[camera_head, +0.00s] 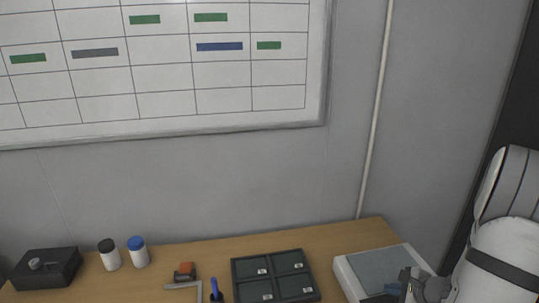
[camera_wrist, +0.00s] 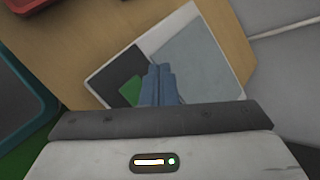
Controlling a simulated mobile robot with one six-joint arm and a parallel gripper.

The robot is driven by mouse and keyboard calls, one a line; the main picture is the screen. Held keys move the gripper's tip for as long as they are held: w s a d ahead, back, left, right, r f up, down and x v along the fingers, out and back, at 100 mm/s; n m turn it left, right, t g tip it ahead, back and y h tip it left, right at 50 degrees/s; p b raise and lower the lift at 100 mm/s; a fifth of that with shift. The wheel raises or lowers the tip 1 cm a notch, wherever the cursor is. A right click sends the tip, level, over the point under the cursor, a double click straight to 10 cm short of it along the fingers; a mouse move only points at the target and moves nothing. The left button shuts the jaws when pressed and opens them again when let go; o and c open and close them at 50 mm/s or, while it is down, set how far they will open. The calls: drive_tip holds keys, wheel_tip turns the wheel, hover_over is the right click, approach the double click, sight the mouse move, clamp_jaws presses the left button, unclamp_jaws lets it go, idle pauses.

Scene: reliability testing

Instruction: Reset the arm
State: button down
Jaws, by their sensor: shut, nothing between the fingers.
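My gripper (camera_wrist: 160,70) shows in the wrist view with its two blue-grey fingers together and nothing between them. It points at a white-framed box with a grey panel (camera_wrist: 200,60) and a dark panel carrying a green patch. In the head view my white arm comes in at the right edge. The dark wrist parts overlap the front right of the same white box (camera_head: 352,282), and the fingertips are hard to make out there. Whether the fingers touch the box cannot be told.
On the wooden desk (camera_head: 210,255) stand a black box (camera_head: 60,268), a black-capped bottle (camera_head: 109,255), a blue-capped bottle (camera_head: 138,253), an orange-and-dark block (camera_head: 185,271) and a dark divided tray (camera_head: 240,275). A teal-edged tray (camera_wrist: 45,88) lies left in the wrist view. A wall stands behind.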

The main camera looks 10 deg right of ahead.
drive_tip(key=a+r+n+g+y, duration=0.25)
drive_tip(key=a+r+n, duration=0.55)
drive_tip(key=a, duration=0.5)
drive_tip(key=s+a+r+n+g+h, duration=0.3)
drive_tip(key=s+a+r+n+h, duration=0.2)
drive_tip(key=s+a+r+n, duration=0.6)
drive_tip(key=s+n, duration=0.2)
drive_tip(key=n, duration=0.1)
drive_tip(key=shift+s+a+r+n+h, duration=0.2)
drive_tip(key=shift+a+n+h, duration=0.05)
drive_tip(key=shift+n+h, duration=0.1)
